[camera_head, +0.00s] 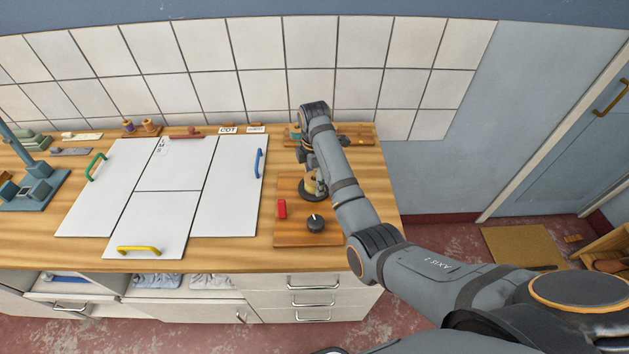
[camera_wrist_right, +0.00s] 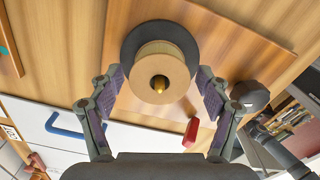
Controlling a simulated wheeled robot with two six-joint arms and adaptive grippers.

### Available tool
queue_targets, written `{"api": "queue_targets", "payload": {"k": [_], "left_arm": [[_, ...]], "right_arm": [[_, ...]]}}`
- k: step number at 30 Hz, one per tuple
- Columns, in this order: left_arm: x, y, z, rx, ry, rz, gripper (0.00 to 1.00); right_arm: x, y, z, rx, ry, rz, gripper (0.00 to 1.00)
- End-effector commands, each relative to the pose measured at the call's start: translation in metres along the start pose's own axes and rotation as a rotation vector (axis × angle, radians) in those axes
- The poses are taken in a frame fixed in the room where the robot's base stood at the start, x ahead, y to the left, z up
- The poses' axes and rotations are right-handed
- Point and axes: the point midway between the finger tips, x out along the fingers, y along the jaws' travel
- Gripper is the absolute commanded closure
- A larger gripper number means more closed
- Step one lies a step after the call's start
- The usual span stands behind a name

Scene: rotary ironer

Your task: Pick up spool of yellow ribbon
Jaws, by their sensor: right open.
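The spool (camera_head: 310,182) stands on a dark round base on the wooden board, partly hidden by my right arm in the head view. In the right wrist view the spool (camera_wrist_right: 152,68) shows a tan round top with a brass pin at its centre, and a pale yellowish band behind it. The dark disc (camera_wrist_right: 133,40) lies under it. My right gripper (camera_wrist_right: 160,80) is open, with one finger to each side of the spool's near part. Whether the fingers touch it cannot be told. My left gripper is not in view.
On the same board (camera_head: 292,236) are a red switch (camera_head: 282,208) and a black knob (camera_head: 315,223). White panels with a green, a yellow and a blue handle (camera_head: 259,163) lie to the left. A teal stand (camera_head: 38,188) is at the far left. A tiled wall rises behind.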

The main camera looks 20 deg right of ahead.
Motion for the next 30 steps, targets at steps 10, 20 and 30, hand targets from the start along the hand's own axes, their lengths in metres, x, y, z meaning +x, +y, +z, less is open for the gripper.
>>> {"api": "queue_targets", "payload": {"k": [10, 20, 30], "left_arm": [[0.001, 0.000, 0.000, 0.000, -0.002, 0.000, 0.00], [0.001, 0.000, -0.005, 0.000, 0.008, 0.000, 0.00], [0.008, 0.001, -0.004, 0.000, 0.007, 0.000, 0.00]], "right_arm": [[0.001, 0.000, 0.000, 0.000, 0.000, 0.000, 0.43], [0.001, 0.000, 0.000, 0.000, 0.000, 0.000, 0.81], [-0.024, 0.001, 0.000, 0.000, 0.000, 0.006, 0.81]]}}
